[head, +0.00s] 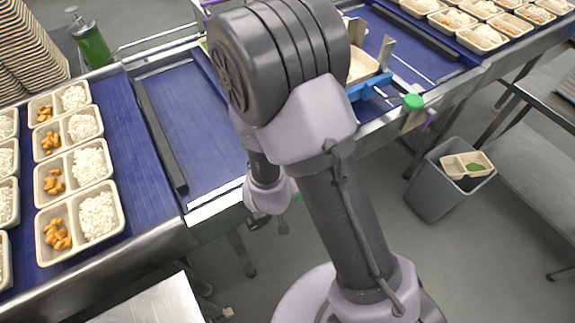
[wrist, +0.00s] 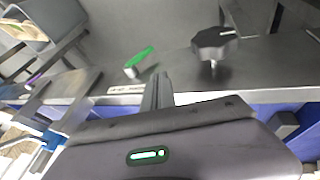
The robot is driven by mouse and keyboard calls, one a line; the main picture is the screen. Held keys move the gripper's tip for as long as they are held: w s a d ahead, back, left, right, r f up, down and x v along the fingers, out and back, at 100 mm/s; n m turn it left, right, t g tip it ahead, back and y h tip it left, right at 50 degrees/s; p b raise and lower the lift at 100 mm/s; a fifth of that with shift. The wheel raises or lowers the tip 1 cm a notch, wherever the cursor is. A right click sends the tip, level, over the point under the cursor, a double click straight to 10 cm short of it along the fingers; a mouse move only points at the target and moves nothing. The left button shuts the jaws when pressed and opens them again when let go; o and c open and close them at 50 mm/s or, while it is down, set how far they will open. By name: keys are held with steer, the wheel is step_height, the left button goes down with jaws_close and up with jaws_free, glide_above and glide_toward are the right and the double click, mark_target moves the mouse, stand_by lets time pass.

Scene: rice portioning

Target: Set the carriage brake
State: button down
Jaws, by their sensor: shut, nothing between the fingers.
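My gripper (wrist: 157,88) is shut and empty, its fingers together at the conveyor's metal front rail. In the wrist view a green-handled lever (wrist: 141,56) sits just beyond the fingertips, slightly left, apart from them. A small pale label (wrist: 126,89) is on the rail near it. A black lobed knob (wrist: 214,43) with a white mark stands to the right of the fingers. I cannot read which control is the carriage brake.
A blue carriage part with a green knob (head: 413,102) stands right of my arm. Trays of rice and orange pieces (head: 82,222) fill the left belt (head: 150,215). A grey bin (head: 432,195) with a discarded tray stands on the floor at right. A green bottle (head: 91,44) stands behind.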

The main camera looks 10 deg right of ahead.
steer(key=shift+d+f, duration=0.1)
steer(key=shift+f, duration=0.15)
steer(key=d+b+x, duration=0.3)
steer(key=b+x, duration=0.4)
steer(key=x, duration=0.6)
steer(key=shift+r, duration=0.25)
